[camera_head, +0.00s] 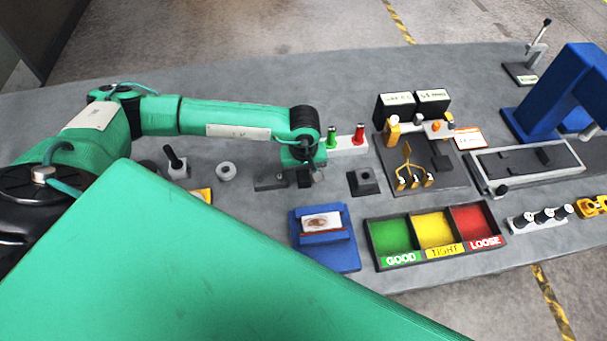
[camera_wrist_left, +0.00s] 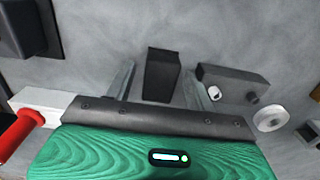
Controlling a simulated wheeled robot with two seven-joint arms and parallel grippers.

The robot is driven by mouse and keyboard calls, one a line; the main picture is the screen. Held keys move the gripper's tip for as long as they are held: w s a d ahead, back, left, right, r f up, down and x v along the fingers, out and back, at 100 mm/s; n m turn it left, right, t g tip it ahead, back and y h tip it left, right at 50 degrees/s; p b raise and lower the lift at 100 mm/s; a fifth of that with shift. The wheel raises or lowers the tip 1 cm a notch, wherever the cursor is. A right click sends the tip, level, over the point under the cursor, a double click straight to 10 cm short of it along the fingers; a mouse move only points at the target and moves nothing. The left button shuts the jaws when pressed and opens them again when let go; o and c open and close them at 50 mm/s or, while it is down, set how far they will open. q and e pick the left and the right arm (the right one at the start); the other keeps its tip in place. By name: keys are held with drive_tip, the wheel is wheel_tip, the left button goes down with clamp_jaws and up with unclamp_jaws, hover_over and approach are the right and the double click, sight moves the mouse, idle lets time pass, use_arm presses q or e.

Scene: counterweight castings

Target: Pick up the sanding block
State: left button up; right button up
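A small dark block (camera_wrist_left: 162,73), which looks like the sanding block, lies on the grey table. In the left wrist view it sits between the two fingers of my left gripper (camera_wrist_left: 159,85), with a gap on each side. In the head view my left gripper (camera_head: 304,168) points down over the table, left of the square black block. The dark block there (camera_head: 304,180) is mostly hidden below the gripper. The fingers are open and do not visibly touch it. My right gripper is not in view.
A dark grey block with pegs (camera_head: 270,183) lies close left of the gripper. A square black block (camera_head: 363,182) is to the right. A white base (camera_head: 347,144) with green and red pegs stands behind. A blue stand (camera_head: 325,254) and sorting tray (camera_head: 382,263) are in front.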

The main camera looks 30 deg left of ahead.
sight(303, 173)
use_arm(q)
drive_tip(key=c, duration=0.9)
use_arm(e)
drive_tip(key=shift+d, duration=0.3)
use_arm(q)
drive_tip(key=shift+r, duration=0.1)
